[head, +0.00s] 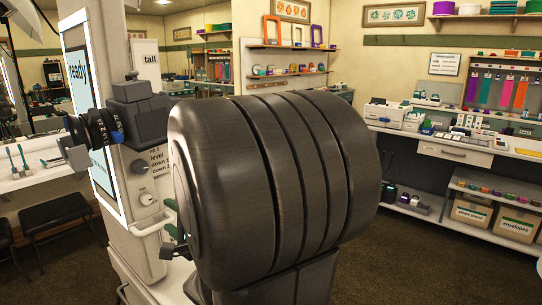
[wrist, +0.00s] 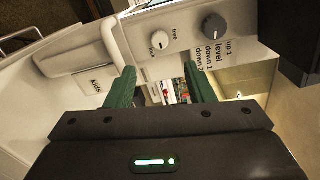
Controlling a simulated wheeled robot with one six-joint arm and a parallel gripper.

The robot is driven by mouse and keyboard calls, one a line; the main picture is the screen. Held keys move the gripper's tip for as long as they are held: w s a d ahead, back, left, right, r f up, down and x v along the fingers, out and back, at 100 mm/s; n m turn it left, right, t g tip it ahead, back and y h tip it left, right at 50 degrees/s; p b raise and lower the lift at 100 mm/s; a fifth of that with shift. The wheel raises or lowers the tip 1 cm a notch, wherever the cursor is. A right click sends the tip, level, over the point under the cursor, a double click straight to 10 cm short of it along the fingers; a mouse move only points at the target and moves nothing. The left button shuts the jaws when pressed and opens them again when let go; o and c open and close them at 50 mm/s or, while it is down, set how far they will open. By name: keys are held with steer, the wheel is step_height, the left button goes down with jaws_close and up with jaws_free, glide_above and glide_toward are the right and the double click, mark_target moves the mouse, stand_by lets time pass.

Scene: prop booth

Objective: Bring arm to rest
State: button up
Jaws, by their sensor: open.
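My gripper (wrist: 160,78) shows in the wrist view with its two green fingers spread apart and nothing between them. It faces a pale booth post that carries a small white knob (wrist: 160,40) and a larger grey knob (wrist: 213,26) with level labels. I cannot tell that the fingers touch anything.
The booth post (head: 134,184) bears a lit screen reading "ready" (head: 79,75), a camera with a lens (head: 137,112) and a handle (head: 152,223). A white counter (head: 455,151) with boxes stands at right. Black stools (head: 55,213) stand at left. Carpet is open at lower right.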

mark_target(148, 200)
steer(key=x, duration=1.1)
steer(key=shift+p, duration=0.3)
steer(key=shift+f+n, duration=0.15)
steer(key=shift+n, duration=0.25)
steer(key=shift+s+d+n+b, duration=0.1)
steer(key=shift+n+b, duration=0.4)
steer(key=shift+n, duration=1.1)
steer(key=n+b, duration=0.1)
steer(key=n, duration=0.4)
steer(key=shift+t+b, duration=0.3)
steer(key=shift+b, duration=0.05)
steer(key=n, duration=0.4)
steer(key=shift+n, duration=0.3)
steer(key=shift+n+p, duration=0.85)
steer(key=shift+n, duration=1.05)
